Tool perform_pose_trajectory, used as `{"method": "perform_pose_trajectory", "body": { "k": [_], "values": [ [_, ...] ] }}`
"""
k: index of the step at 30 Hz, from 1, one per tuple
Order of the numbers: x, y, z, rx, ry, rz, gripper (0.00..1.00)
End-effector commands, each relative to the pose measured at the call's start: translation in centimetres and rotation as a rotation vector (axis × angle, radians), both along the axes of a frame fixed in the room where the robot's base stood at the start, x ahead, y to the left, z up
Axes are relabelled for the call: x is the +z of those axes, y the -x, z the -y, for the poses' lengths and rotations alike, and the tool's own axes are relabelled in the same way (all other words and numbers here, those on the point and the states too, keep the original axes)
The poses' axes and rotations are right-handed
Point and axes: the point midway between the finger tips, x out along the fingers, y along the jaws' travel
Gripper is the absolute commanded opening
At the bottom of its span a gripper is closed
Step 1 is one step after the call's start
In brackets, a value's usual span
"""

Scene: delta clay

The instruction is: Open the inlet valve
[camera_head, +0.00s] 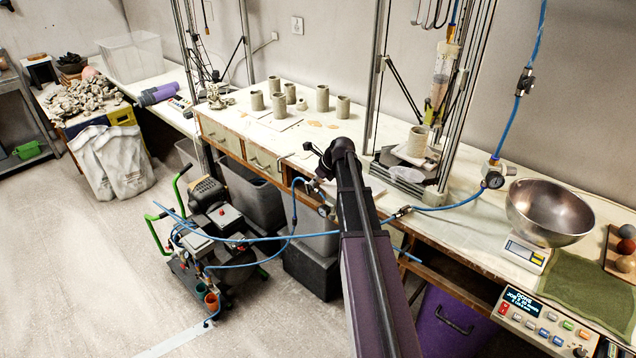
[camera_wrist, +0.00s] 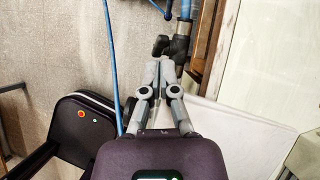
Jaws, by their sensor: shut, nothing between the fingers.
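In the wrist view, my gripper (camera_wrist: 159,68) is shut and empty. Its fingertips are close to a dark valve fitting (camera_wrist: 179,46) on a blue hose (camera_wrist: 186,10); whether they touch it I cannot tell. In the head view, my arm reaches to the bench's front edge and its wrist hides most of the gripper. Another dark inline valve (camera_head: 402,212) is right of my arm. Which fitting is the inlet valve is not labelled, and the handle's position is unclear.
A compressor cart (camera_head: 210,228) with green handles stands on the floor at left, its blue hoses running toward the bench (camera_head: 465,225). Clay cylinders (camera_head: 322,98) stand on the bench behind my wrist. A metal bowl (camera_head: 548,212) and a control box (camera_head: 545,318) are at right.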

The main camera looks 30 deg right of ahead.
Motion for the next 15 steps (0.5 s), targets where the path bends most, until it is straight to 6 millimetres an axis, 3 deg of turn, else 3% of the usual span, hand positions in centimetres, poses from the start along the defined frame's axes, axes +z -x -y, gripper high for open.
{"method": "perform_pose_trajectory", "body": {
  "k": [6,15],
  "values": [
    [-1.5,-0.7,-0.4,0.0,0.0,0.0,0.0],
    [-1.9,-1.0,-0.6,-0.001,0.0,0.0,0.0]
  ]
}}
